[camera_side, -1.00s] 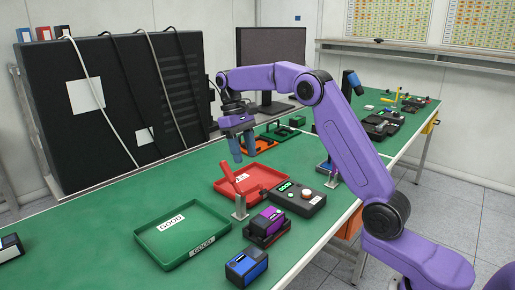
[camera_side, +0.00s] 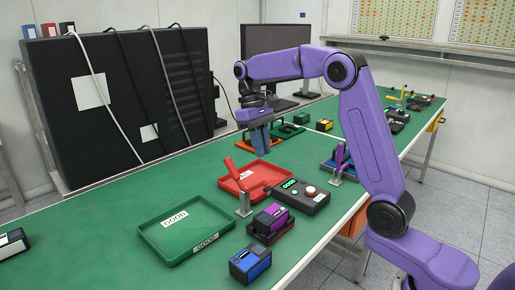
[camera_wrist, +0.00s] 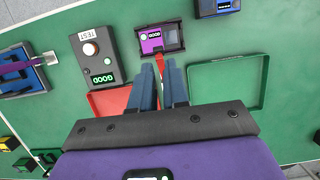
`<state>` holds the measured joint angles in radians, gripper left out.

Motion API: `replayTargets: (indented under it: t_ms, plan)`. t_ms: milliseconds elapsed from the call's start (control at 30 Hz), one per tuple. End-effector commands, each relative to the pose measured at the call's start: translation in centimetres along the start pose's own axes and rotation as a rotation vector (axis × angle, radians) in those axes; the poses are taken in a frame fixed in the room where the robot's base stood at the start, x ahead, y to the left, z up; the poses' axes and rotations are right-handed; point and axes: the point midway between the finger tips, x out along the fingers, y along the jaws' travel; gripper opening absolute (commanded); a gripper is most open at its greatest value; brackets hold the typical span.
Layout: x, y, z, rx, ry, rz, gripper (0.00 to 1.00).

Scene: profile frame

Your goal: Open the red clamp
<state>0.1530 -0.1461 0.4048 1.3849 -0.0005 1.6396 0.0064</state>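The red clamp (camera_side: 232,171) has a red lever that stands up and leans left on a grey metal post, beside the dark fixture (camera_side: 284,228) that holds a purple block (camera_side: 270,216). In the wrist view a strip of the red lever (camera_wrist: 161,62) shows just beyond and between the fingertips, below the fixture; the rest is hidden. My gripper (camera_side: 261,138) is above the table, behind and to the right of the clamp in the side view, apart from it. Its two blue fingers (camera_wrist: 158,68) point down with an empty gap between them.
A red tray (camera_side: 285,165) lies behind the clamp and a green tray (camera_side: 150,240) to its left. A dark test box (camera_side: 305,200) stands to its right, and a blue block (camera_side: 250,264) in front. An orange-edged fixture (camera_side: 272,149) is near my gripper.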

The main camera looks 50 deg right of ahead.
Motion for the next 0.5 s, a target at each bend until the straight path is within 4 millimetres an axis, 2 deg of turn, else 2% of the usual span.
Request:
replayTargets:
  t_ms: [167,500]
  plan:
    - [0.6,-0.3,-0.5,0.154,0.127,-0.034,0.0]
    - [1.4,-0.9,-1.6,0.733,0.537,-0.303,0.0]
